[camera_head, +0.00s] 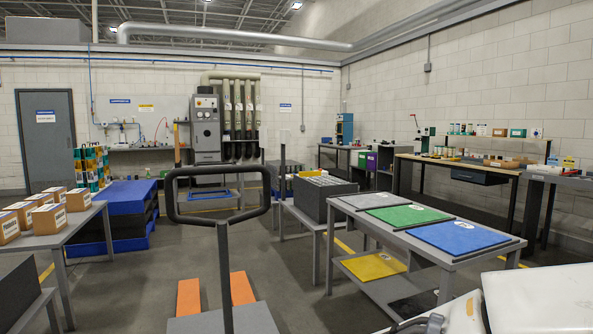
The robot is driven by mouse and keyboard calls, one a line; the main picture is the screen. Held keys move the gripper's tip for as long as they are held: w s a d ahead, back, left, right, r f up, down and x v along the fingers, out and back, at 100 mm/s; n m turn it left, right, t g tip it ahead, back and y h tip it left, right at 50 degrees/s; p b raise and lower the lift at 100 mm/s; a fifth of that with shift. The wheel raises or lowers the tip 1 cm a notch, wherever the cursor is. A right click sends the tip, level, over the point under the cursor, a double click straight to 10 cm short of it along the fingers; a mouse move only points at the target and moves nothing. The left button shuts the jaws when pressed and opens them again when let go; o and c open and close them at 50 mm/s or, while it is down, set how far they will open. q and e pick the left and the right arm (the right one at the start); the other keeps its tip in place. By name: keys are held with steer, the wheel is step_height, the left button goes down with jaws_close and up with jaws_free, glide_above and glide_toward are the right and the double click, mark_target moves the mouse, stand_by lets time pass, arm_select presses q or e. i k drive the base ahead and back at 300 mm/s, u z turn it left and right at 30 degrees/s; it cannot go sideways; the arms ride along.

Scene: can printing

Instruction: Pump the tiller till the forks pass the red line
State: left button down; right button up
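The tiller (225,272) stands upright in the lower middle, with a dark loop handle (218,168) at its top. Nothing holds the handle. Behind its grey base (262,321), two orange forks (189,298) lie low over the floor and point away from me. I cannot make out a red line. My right arm shows at the bottom right, with what looks like part of my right gripper (430,324) at the bottom edge, well right of the tiller. Its fingers are cut off, so its opening does not show. My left gripper is out of view.
A table with grey, green and blue mats (406,215) stands to the right of the tiller. A table with several cardboard boxes (49,217) is at the left. Floor (145,282) is clear around the forks.

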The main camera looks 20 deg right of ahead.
mark_target(221, 226)
steer(key=z, duration=0.85)
steer(key=i, duration=0.75)
steer(key=u, duration=0.4)
